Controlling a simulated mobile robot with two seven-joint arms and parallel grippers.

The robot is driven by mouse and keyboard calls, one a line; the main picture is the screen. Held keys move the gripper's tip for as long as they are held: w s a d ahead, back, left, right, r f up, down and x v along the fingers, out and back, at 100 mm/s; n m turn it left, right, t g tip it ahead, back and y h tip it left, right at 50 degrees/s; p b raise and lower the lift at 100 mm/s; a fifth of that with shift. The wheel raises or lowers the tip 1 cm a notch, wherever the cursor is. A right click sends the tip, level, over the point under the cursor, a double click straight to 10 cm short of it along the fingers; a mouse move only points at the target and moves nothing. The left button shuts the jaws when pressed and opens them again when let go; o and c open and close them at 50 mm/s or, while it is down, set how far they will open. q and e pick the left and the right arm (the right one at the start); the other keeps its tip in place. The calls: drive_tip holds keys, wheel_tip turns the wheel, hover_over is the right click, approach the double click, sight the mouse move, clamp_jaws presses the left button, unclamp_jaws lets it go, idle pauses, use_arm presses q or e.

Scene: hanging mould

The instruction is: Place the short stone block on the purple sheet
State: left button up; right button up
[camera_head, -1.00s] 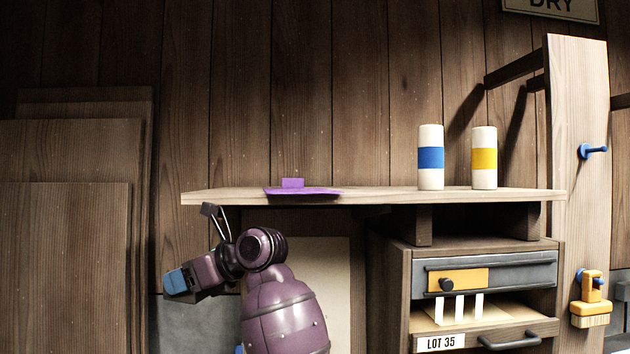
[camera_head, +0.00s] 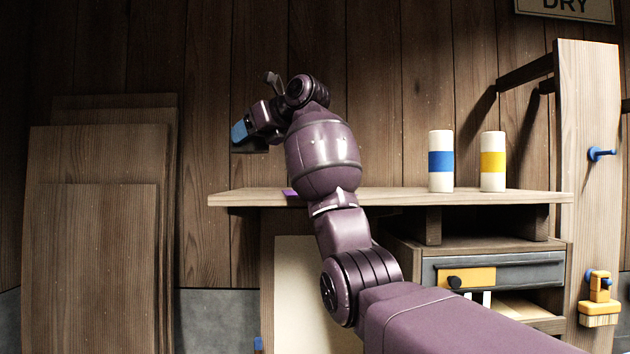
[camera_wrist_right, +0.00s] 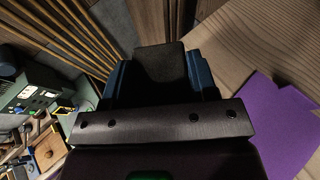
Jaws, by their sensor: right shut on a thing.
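My right gripper (camera_head: 240,133), with blue fingers, is raised above the left end of the wooden shelf. It is shut on a dark block (camera_wrist_right: 160,65), which sits between the blue fingers in the right wrist view; I take it to be the short stone block. The purple sheet (camera_wrist_right: 270,125) lies flat on the shelf, to the right of the gripper in the wrist view. In the head view only a sliver of the sheet (camera_head: 289,192) shows, as my right arm hides the rest. The block is apart from the sheet. My left gripper is not in view.
A blue-banded cylinder (camera_head: 440,161) and a yellow-banded cylinder (camera_head: 492,161) stand on the shelf (camera_head: 400,197) to the right. Wooden boards (camera_head: 95,260) lean at the left. A drawer cabinet (camera_head: 510,270) stands under the shelf. The shelf between arm and cylinders is clear.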

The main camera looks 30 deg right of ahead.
drive_tip(key=s+d+r+m+t+h, duration=0.1)
drive_tip(key=s+d+r+m+h, duration=0.1)
drive_tip(key=d+r, duration=1.1)
drive_tip(key=f, duration=0.5)
drive_tip(key=d+f, duration=0.1)
drive_tip(key=f, duration=0.4)
drive_tip(key=d+f, duration=0.1)
drive_tip(key=f, duration=0.5)
drive_tip(key=shift+s+d+f, duration=0.1)
drive_tip(key=shift+s+d, duration=0.05)
drive_tip(key=shift+f+p, duration=0.4)
drive_tip(key=shift+f, duration=2.1)
drive_tip(key=shift+f, duration=0.2)
drive_tip(key=o, duration=1.1)
drive_tip(key=shift+o, duration=0.2)
